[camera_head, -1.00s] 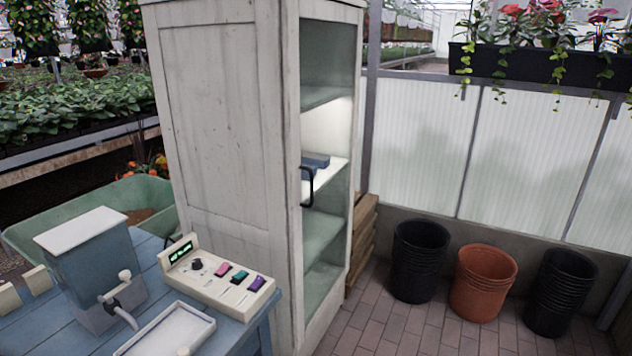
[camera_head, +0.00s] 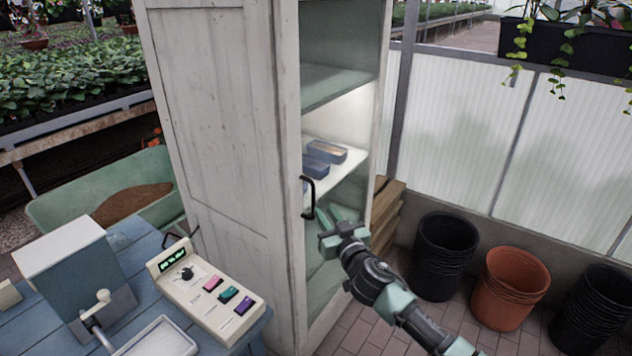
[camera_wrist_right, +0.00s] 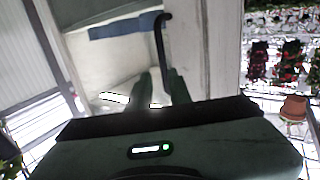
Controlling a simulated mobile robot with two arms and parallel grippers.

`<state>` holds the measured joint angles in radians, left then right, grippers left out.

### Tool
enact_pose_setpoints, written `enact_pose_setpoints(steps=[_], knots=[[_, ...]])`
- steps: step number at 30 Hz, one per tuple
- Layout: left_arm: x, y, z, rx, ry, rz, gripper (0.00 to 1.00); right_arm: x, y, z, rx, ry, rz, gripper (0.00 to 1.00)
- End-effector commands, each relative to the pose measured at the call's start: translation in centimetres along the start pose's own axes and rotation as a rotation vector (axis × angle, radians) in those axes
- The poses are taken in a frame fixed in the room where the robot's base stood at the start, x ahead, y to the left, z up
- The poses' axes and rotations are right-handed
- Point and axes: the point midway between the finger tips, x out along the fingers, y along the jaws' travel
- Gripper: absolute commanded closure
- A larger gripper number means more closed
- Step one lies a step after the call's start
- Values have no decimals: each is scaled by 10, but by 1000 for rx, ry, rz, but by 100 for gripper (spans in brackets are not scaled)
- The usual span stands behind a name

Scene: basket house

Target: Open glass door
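The glass door (camera_head: 335,85) fronts a tall, worn white cabinet (camera_head: 222,120) and looks shut. Its black handle (camera_head: 308,197) is on the door's left edge. In the right wrist view, the handle (camera_wrist_right: 160,35) rises just beyond the fingertips. My right gripper (camera_head: 327,213) is in front of the door, just below and right of the handle. My left gripper is not in view.
Behind the glass, blue-grey boxes (camera_head: 318,165) sit on a shelf. A blue table (camera_head: 125,262) with a control panel (camera_head: 210,288) stands at the left. Black pots (camera_head: 445,250) and terracotta pots (camera_head: 503,285) stand on the right by the wall. Wooden crates (camera_head: 384,215) are beside the cabinet.

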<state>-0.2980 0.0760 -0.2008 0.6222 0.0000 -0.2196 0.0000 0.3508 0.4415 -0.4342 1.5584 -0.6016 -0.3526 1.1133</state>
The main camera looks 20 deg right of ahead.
Motion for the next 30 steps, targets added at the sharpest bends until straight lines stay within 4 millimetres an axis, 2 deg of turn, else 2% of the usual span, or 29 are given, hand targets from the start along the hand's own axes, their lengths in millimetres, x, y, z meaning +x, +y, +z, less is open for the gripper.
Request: enact_pose_setpoints(steps=[1, 3, 18, 23, 30], knots=[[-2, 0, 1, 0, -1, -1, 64, 1, -2, -10, 2, 14, -4, 80], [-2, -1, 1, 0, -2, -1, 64, 5, -2, -14, 6, 21, -5, 80], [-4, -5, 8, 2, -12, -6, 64, 70, -2, -13, 6, 20, -4, 80], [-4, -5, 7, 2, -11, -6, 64, 78, -2, -13, 6, 19, -5, 80], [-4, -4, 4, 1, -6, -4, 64, 79, -2, -13, 6, 18, -5, 80]])
